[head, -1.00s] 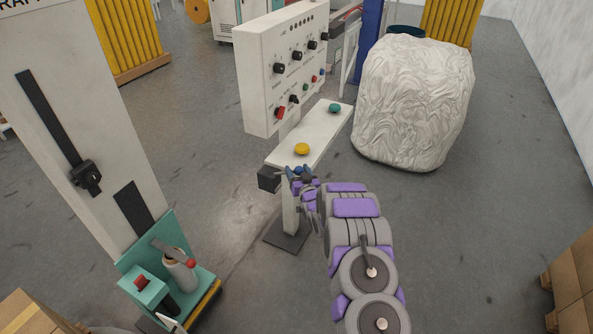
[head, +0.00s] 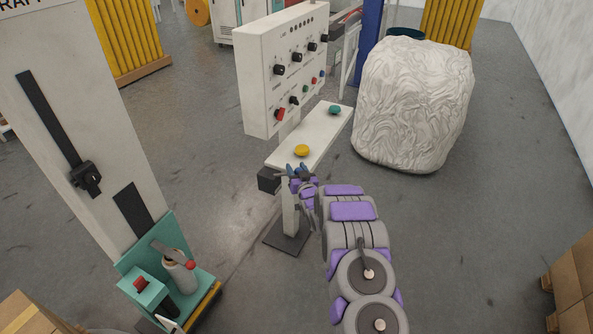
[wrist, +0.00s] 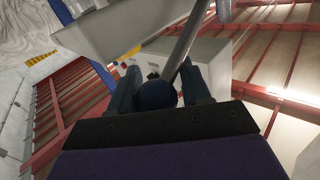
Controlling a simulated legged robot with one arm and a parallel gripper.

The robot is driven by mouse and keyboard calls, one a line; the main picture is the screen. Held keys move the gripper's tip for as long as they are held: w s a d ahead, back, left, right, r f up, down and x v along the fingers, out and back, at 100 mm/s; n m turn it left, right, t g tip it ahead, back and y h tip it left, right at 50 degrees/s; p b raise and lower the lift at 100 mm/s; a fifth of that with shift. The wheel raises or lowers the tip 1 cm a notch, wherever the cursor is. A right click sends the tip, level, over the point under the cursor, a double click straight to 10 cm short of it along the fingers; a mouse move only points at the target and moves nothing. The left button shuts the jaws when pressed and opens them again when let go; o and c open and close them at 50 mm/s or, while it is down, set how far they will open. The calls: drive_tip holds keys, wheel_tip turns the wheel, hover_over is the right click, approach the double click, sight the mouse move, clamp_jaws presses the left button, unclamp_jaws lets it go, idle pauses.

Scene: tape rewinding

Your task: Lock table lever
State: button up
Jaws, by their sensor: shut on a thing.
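The white table (head: 318,140) stands on a post, with a yellow button (head: 302,151) and a green button (head: 334,110) on top. My gripper (head: 297,172) is at its near end, beside the black block (head: 268,180). In the wrist view, a lever with a metal rod (wrist: 185,45) and a dark round knob (wrist: 155,95) runs between the fingers. My gripper (wrist: 159,88) is shut on this lever at its knob. In the head view the gripper and arm mostly hide the lever.
A white control panel (head: 265,80) with knobs rises behind the table. A large wrapped bale (head: 412,105) stands to the right. A green-based machine (head: 165,265) with a red-tipped lever is at lower left. The grey floor between is clear.

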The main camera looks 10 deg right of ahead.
drive_tip(key=shift+d+f, duration=0.2)
drive_tip(key=shift+f, duration=0.05)
clamp_jaws()
